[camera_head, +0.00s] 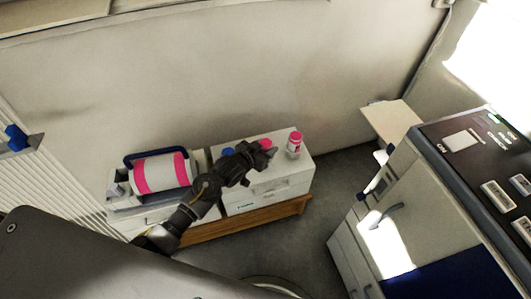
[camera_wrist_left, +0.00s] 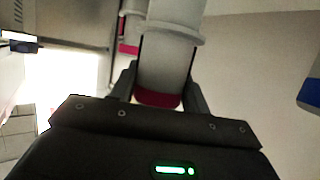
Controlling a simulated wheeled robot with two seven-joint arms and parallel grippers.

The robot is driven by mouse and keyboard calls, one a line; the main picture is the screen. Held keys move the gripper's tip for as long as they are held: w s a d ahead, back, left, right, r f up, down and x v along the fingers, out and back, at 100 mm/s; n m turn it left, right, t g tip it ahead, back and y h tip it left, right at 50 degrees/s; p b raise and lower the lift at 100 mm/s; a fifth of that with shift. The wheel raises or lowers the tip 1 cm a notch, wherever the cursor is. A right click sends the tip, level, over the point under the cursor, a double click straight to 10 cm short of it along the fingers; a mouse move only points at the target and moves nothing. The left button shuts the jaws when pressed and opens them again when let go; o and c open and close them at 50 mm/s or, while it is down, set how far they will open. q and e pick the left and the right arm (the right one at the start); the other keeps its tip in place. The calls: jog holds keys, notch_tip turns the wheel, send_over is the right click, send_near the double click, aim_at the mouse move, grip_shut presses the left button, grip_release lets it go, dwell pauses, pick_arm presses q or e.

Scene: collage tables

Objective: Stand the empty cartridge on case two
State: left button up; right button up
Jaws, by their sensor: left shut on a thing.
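My left gripper (camera_head: 268,153) is over the right white case (camera_head: 285,182) on the low wooden stand. It is shut on a pale cylindrical cartridge (camera_wrist_left: 166,65) with a magenta band at its near end, seen in the left wrist view. In the head view my gripper hides most of it; a pink top (camera_head: 265,144) shows just behind the fingers. I cannot tell whether its base touches the case. A second white cartridge (camera_head: 294,149) with a pink cap stands upright at the case's right end, apart from my fingers. My right gripper is out of view.
A large white cylinder with pink bands (camera_head: 153,174) and a dark blue handle sits on the left case. A blue top (camera_head: 227,151) shows behind my arm. A machine with a dark control panel (camera_head: 470,150) stands at right, beyond open floor (camera_head: 315,225).

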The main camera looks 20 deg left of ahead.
pick_arm(q)
jog(key=shift+w+f, duration=0.25)
jog(key=shift+f, duration=0.05)
notch_tip(320, 180, down, 3)
jog(key=shift+b, duration=0.35)
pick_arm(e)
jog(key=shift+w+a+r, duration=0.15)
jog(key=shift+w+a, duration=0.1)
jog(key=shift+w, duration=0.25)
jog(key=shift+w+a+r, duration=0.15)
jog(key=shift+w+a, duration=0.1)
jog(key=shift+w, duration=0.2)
pick_arm(q)
jog(key=shift+f, duration=0.15)
jog(key=o, duration=1)
jog(key=shift+o, duration=0.3)
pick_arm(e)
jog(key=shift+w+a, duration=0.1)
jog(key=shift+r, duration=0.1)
